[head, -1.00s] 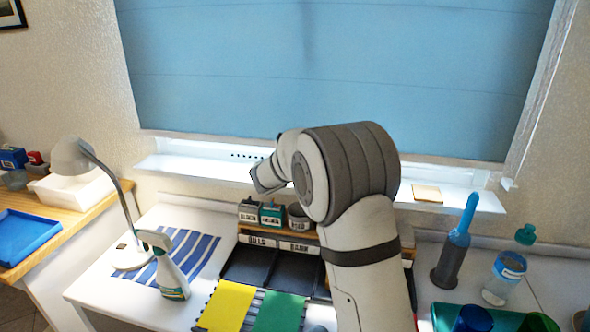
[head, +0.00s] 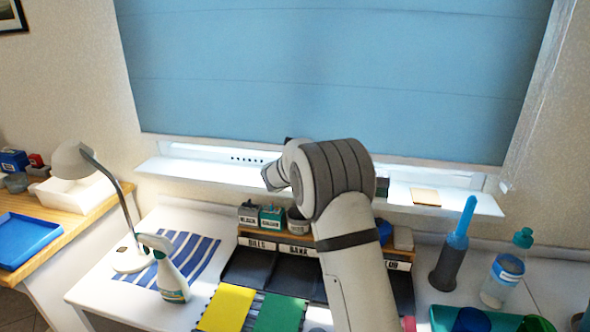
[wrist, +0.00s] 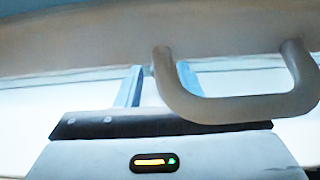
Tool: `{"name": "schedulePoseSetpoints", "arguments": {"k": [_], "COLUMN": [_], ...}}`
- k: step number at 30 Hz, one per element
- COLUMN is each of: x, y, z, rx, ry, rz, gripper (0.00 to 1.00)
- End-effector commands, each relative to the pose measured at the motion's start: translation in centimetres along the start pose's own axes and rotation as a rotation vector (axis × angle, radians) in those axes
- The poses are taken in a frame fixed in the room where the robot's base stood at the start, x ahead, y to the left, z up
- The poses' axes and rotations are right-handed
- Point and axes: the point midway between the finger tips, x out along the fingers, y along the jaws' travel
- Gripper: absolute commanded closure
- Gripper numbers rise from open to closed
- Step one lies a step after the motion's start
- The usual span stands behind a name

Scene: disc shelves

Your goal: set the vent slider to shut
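The vent shows in the head view as a row of dark holes (head: 248,159) in the white window frame under the blue blind. I cannot make out the vent's slider in either view; my arm covers the frame to the right of the holes. My gripper is at the window, just right of the visible holes, its fingertips hidden in the head view. In the wrist view the two pale blue fingers of my gripper (wrist: 158,82) stand apart, with nothing visibly held between them. A pale U-shaped handle (wrist: 240,108) crosses in front of the right finger.
The handle hangs from a beige rail (wrist: 80,45) close above my gripper. The white sill (head: 200,172) runs below, with a tan square (head: 425,197) on its right. Labelled containers (head: 271,217) stand on the desk shelf below my arm. A lamp (head: 75,160) stands left.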

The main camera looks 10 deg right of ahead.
Motion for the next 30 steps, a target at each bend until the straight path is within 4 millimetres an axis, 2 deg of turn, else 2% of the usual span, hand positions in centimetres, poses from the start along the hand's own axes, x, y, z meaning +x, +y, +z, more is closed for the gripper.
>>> {"name": "schedulePoseSetpoints", "arguments": {"k": [2,12,22,26,30], "x": [0.0,0.0,0.0,-0.1,-0.2], "y": [0.0,-0.1,0.0,1.6,5.6], "z": [0.0,0.0,0.1,0.3,0.6], "rx": [0.000,0.001,0.001,0.000,-0.001], "ry": [0.000,0.000,0.000,0.000,-0.001], "rz": [0.000,-0.001,-0.002,0.000,0.002], "gripper": [0.73,1.00,1.00,1.00,1.00]}}
